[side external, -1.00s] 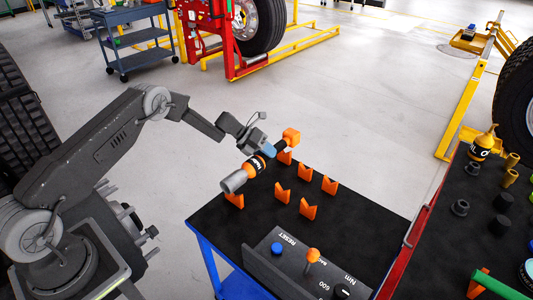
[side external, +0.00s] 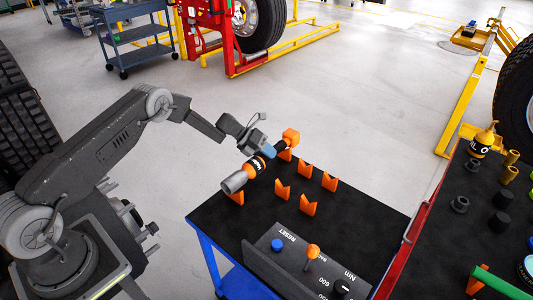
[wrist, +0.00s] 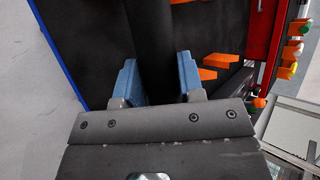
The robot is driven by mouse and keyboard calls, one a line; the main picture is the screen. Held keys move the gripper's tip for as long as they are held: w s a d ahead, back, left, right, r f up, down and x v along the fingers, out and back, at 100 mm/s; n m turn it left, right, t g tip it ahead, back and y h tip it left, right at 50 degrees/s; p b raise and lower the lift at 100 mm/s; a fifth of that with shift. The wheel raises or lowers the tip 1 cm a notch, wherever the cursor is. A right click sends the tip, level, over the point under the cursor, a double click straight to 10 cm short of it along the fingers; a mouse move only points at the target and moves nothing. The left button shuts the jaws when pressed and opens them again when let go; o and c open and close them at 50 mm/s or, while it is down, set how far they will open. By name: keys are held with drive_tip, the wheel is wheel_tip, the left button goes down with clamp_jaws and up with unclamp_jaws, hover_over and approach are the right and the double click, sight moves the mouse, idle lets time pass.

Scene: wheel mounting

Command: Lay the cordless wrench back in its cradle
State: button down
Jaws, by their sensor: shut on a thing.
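The cordless wrench has a grey socket end (side external: 234,182), a dark body with an orange band and an orange block (side external: 291,138) at its far end. My gripper (side external: 264,154) is shut on its body; in the wrist view the dark shaft (wrist: 157,40) runs between the blue fingers (wrist: 157,82). The wrench lies along the left pair of orange notched supports, the near one (side external: 237,198) under the socket end and the far one (side external: 285,155) by the block. Whether it touches them I cannot tell.
Several more orange notched supports (side external: 307,205) stand right of the wrench on the black-topped table (side external: 360,215). A control box with a blue button (side external: 277,245) and an orange-topped lever (side external: 312,252) sits at its front. A red-edged bench with small parts is at right.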

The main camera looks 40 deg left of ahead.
drive_tip(key=shift+w+f, duration=0.1)
drive_tip(key=shift+f, duration=0.3)
idle(0.4)
drive_tip(key=c, duration=0.7)
unclamp_jaws()
drive_tip(key=shift+f, duration=0.15)
drive_tip(key=shift+c, duration=0.2)
drive_tip(key=shift+o, duration=0.4)
drive_tip(key=shift+s+f, duration=0.2)
drive_tip(key=shift+f, duration=0.05)
drive_tip(key=v, duration=1.4)
drive_tip(key=shift+w+r, duration=0.2)
